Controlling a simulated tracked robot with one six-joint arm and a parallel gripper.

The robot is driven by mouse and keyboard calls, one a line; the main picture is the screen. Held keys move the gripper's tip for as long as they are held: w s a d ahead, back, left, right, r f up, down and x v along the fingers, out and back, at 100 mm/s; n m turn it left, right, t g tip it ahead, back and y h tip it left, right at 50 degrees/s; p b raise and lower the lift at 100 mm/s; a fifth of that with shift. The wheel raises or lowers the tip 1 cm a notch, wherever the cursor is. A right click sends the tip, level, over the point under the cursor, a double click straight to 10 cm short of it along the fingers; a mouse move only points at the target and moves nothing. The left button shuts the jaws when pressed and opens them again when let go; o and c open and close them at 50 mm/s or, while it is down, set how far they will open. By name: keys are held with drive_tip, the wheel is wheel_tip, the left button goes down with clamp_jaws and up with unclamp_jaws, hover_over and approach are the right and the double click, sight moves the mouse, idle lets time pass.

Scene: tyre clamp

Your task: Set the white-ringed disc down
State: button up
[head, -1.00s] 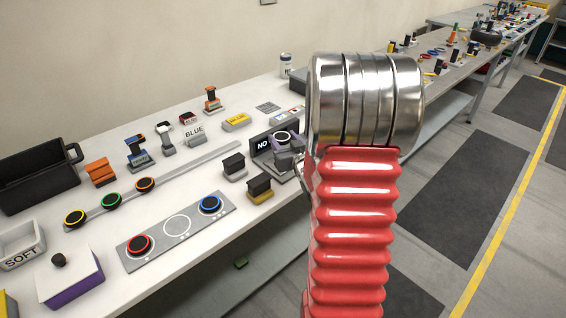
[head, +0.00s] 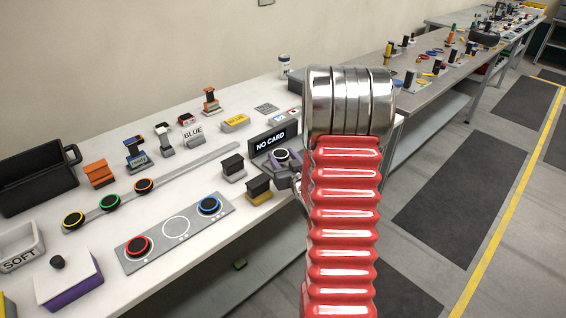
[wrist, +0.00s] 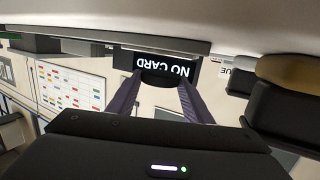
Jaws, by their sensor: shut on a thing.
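The white-ringed disc (head: 282,154) is dark with a pale ring on top. It is in my gripper (head: 283,161), just in front of the NO CARD sign (head: 275,138), at the right end of the near white table. In the wrist view the disc's dark edge (wrist: 160,79) shows between the two fingers (wrist: 161,100), which are shut on it. The sign (wrist: 163,66) appears upside down behind it. My red and metal arm hides the area right of the gripper. I cannot tell whether the disc touches anything beneath it.
A grey plate (head: 154,246) holds a red-ringed disc (head: 139,247), an empty white circle (head: 176,227) and a blue-ringed disc (head: 209,205). Yellow, green and orange-ringed discs lie on a strip behind. Two black-topped blocks (head: 233,166) stand just left of my gripper.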

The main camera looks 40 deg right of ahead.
drive_tip(key=shift+f, duration=1.15)
drive_tip(key=shift+f, duration=0.15)
drive_tip(key=o, duration=1)
